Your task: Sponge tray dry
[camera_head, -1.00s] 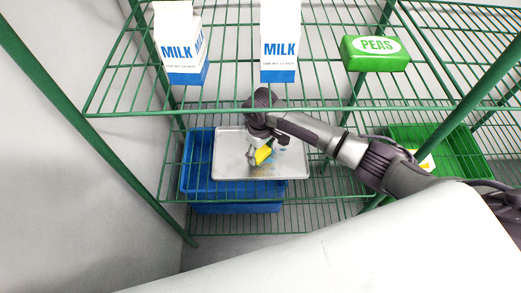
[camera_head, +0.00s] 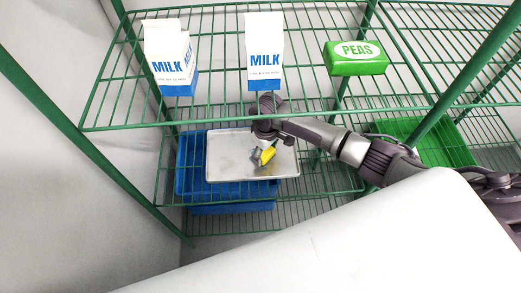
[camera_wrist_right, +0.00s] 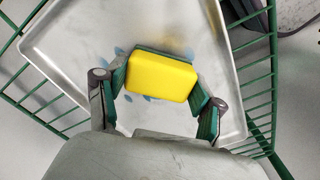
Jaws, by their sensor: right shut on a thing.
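The silver metal tray (camera_head: 225,168) lies on the middle wire shelf, partly over a blue crate. It fills much of the wrist view (camera_wrist_right: 75,50). My right gripper (camera_head: 263,158) is shut on a yellow sponge (camera_head: 268,155), held at the tray. In the wrist view the sponge (camera_wrist_right: 162,76) sits between the two fingers (camera_wrist_right: 160,88), with a dark green layer along its far edge. Small blue wet spots (camera_wrist_right: 120,52) show on the tray around the sponge. I cannot tell whether the sponge touches the tray. My left gripper is not in view.
Two milk cartons (camera_head: 265,55) (camera_head: 170,55) and a green peas pack (camera_head: 356,58) stand on the upper wire shelf above my arm. The blue crate (camera_head: 190,170) is under the tray. A green crate (camera_head: 450,148) is at the right. Green posts frame the rack.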

